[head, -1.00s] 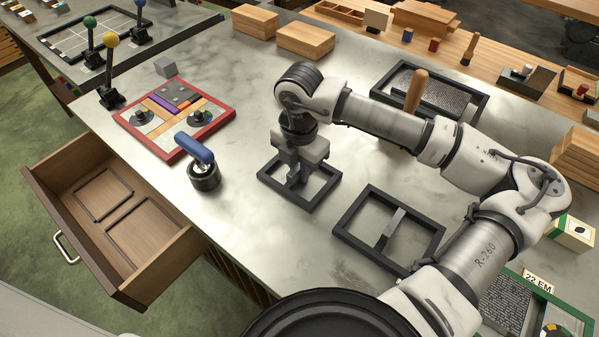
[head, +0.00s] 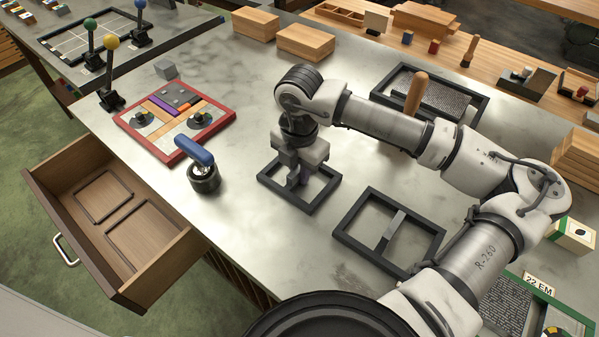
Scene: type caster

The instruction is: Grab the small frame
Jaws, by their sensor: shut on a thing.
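The small frame (head: 322,197) is a dark rectangular frame lying on the marble-like worktop, left of a larger dark frame (head: 365,249) with a grey bar across it. My gripper (head: 297,181) points down over the small frame and is shut on it. The exact contact of the fingers is partly hidden by the gripper body. The small frame appears flat, at or very near the surface; I cannot tell if there is a gap beneath it.
An open drawer (head: 110,215) with two outlined recesses juts out at lower left. A wooden-handled tool (head: 415,92) stands by a type-filled frame (head: 477,117). Bare worktop lies between.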

